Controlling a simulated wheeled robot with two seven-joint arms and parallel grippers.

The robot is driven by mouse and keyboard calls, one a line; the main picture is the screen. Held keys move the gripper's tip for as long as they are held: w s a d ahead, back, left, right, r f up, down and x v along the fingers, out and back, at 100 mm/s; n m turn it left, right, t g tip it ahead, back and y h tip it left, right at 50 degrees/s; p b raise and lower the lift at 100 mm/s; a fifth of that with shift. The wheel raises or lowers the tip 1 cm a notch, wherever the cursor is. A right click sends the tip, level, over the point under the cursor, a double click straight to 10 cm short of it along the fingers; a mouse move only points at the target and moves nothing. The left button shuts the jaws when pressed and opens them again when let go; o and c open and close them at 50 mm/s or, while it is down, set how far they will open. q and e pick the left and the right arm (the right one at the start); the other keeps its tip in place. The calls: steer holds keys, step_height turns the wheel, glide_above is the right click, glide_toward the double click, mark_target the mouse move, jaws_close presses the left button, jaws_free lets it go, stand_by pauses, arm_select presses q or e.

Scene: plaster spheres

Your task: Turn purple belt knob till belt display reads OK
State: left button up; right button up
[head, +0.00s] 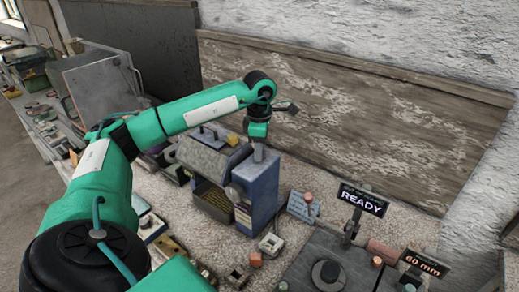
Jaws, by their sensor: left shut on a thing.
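My left gripper (258,141) points down over the right end of a blue-grey machine (263,187). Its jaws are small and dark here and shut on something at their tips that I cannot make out. A grey upright piece (259,153) of the machine stands right below them. I cannot pick out a purple belt knob; the gripper may hide it. One black display (361,198) reads READY and another (426,263) reads 60 mm in orange. I see no display that reads OK. My right gripper is not in view.
A dark panel with a round black knob (328,272) lies at the front right. A reddish block (383,252) and small blocks (271,244) lie around it. A worn wooden board (350,120) closes off the back. Cluttered benches (40,100) run along the left.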

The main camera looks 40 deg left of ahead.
arm_select(q)
steer(key=m+b, duration=0.2)
steer(key=m, duration=0.1)
steer(key=shift+f+m, duration=0.1)
steer(key=shift+m, duration=0.2)
steer(key=m+b, duration=0.2)
steer(key=m, duration=0.2)
stand_by(0.3)
steer(key=shift+r, duration=0.2)
steer(key=o, duration=1)
steer(key=shift+c, duration=0.2)
